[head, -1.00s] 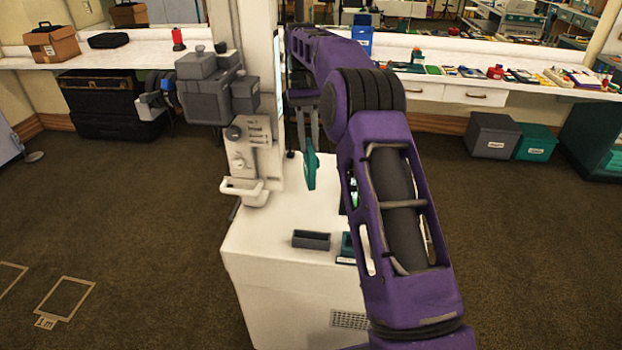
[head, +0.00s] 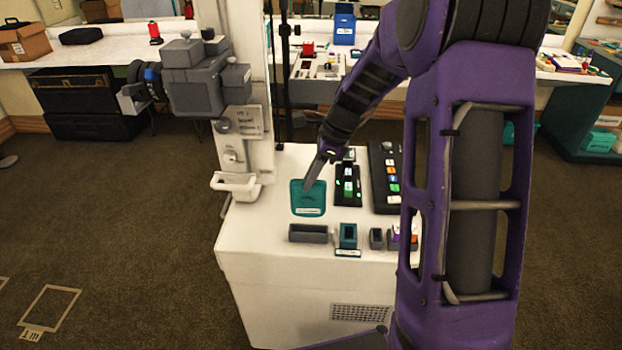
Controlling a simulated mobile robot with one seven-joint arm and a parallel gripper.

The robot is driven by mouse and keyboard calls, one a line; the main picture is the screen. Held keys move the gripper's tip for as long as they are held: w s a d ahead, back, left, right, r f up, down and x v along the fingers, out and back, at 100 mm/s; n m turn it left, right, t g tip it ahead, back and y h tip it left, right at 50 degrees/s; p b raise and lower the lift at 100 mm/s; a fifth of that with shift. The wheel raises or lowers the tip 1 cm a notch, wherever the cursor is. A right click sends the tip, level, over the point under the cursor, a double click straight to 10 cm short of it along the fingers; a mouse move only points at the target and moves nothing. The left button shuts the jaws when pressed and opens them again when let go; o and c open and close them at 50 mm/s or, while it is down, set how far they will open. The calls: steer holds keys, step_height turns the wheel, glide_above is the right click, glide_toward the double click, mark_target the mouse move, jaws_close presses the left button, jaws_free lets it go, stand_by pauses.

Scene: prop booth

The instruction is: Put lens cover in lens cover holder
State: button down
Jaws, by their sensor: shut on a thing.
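The lens cover, a flat teal plate with a small white label (head: 300,205), shows its broad face above the white cabinet top. My gripper (head: 310,186) is shut on its upper part, with the fingers coming down from the upper right. I cannot tell the exact height of the plate above the surface. A teal open-topped box (head: 348,237) with a label at its front stands near the cabinet's front edge, to the right of and nearer than the plate; it looks like the lens cover holder. Its opening looks empty.
A dark grey open box (head: 308,233) stands just left of the teal box, and a small grey one (head: 376,238) to its right. A black button panel (head: 385,178) and a black unit with green parts (head: 348,185) stand behind. A white column (head: 245,90) rises at left.

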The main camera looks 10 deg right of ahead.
mark_target(304, 215)
steer(key=shift+f+b, duration=1.9)
steer(key=shift+f, duration=0.1)
steer(key=shift+f+p, duration=0.3)
steer(key=shift+p, duration=0.05)
steer(key=shift+f, duration=0.2)
steer(key=shift+f+b, duration=0.45)
steer(key=shift+f, duration=0.45)
steer(key=shift+f+b, duration=0.45)
steer(key=shift+f, duration=0.35)
steer(key=c, duration=0.7)
jaws_free()
